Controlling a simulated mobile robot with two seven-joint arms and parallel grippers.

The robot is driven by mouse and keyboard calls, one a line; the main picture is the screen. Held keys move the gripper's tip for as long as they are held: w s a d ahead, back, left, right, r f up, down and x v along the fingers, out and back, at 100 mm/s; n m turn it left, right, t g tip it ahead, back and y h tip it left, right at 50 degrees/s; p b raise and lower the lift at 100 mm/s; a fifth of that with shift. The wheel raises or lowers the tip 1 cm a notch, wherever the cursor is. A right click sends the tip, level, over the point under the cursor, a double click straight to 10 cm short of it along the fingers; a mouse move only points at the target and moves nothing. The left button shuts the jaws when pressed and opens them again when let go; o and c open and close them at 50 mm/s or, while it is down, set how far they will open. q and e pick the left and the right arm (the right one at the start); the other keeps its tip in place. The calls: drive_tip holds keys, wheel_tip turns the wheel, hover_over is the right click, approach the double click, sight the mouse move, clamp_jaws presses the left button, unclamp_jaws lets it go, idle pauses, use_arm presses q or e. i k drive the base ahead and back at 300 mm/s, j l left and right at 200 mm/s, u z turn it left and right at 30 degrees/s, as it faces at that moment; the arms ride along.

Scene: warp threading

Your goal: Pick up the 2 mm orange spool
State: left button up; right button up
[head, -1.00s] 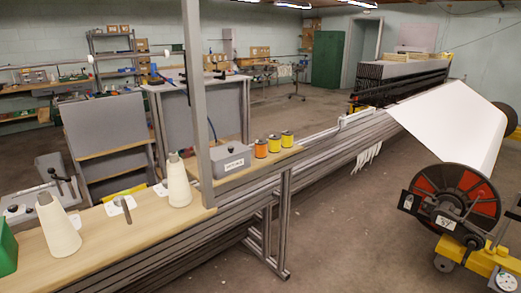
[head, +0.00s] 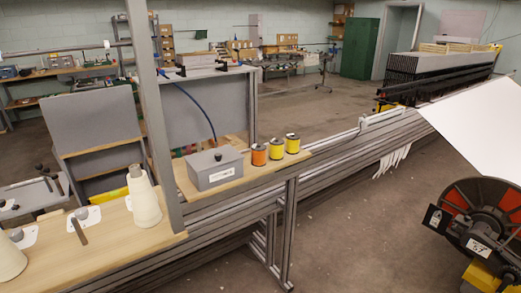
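The orange spool (head: 259,155) stands upright on the right part of the wooden shelf in the head view. It is the leftmost of three spools in a row, just right of a grey box (head: 214,168) with a white label. Two yellow spools, a near one (head: 276,149) and a far one (head: 293,143), stand to its right. Any size marking on the spools is too small to read. Neither of my grippers shows in the head view.
A grey upright post (head: 158,120) rises from the wooden shelf (head: 110,245) left of the box. White yarn cones (head: 143,198) stand left of the post. A large reel with red parts (head: 480,220) is at the right. Open floor (head: 370,230) lies between.

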sight(258, 151)
drive_tip(key=i+l+u, duration=0.1)
drive_tip(key=i+l, duration=0.15)
drive_tip(key=i+l+u, duration=0.1)
drive_tip(key=l, duration=0.3)
drive_tip(key=i+l+u, duration=0.1)
drive_tip(key=i+l, duration=0.2)
drive_tip(key=i+l+u, duration=0.1)
drive_tip(key=l, duration=0.3)
drive_tip(key=i+l+u, duration=0.1)
drive_tip(key=i+l, duration=0.2)
drive_tip(key=i+l+u, duration=0.1)
drive_tip(key=l, duration=0.4)
drive_tip(key=i+l+u, duration=0.1)
drive_tip(key=l, duration=0.3)
drive_tip(key=i, duration=0.1)
